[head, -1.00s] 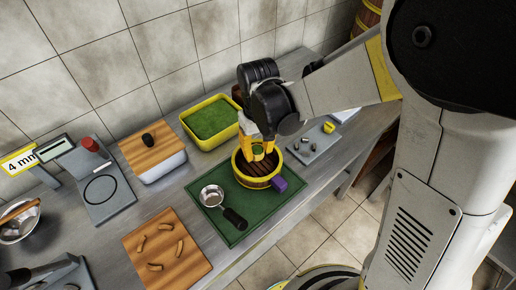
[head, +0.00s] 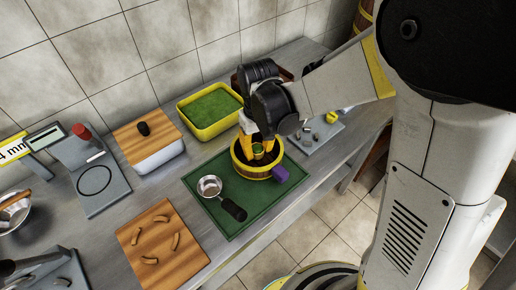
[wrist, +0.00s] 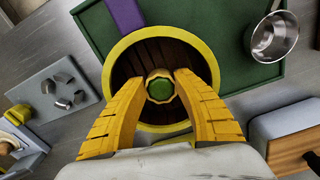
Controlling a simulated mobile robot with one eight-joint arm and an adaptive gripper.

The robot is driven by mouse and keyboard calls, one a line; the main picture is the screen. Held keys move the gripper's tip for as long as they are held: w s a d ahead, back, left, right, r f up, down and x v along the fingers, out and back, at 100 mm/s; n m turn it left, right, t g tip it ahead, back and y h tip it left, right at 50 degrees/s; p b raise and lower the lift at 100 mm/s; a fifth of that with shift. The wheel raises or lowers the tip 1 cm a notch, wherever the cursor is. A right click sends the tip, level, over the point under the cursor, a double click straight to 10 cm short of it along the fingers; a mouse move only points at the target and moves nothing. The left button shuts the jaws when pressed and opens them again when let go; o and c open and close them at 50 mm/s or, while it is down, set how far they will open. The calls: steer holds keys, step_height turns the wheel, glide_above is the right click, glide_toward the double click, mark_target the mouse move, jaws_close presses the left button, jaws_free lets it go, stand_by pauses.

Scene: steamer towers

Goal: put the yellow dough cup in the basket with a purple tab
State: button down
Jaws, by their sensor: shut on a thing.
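The basket (head: 237,166) is round, with brown slats inside and a yellow rim. Its purple tab (head: 279,173) points right in the head view. It stands on the green mat (head: 205,222). My gripper (head: 258,153) reaches down into it from above. The fingers are shut on a small yellow dough cup (wrist: 160,88) with a green top. In the wrist view the basket rim (wrist: 117,56) surrounds the cup and the fingertips, and the tab (wrist: 123,14) is at the top. The cup's lower part is hidden, so I cannot tell whether it touches the basket floor.
A metal ladle (head: 209,187) lies on the mat left of the basket. A yellow bin (head: 207,131) with green filling stands behind. A grey tray (head: 305,143) with small pieces is to the right. A wooden board (head: 178,265) and grey scale (head: 112,204) are left.

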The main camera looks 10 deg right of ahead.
mark_target(258, 150)
steer(key=shift+f+b, duration=0.35)
steer(key=shift+f, duration=0.1)
steer(key=c, duration=0.9)
jaws_free()
step_height(258, 150, up, 12)
steer(key=shift+r, duration=0.1)
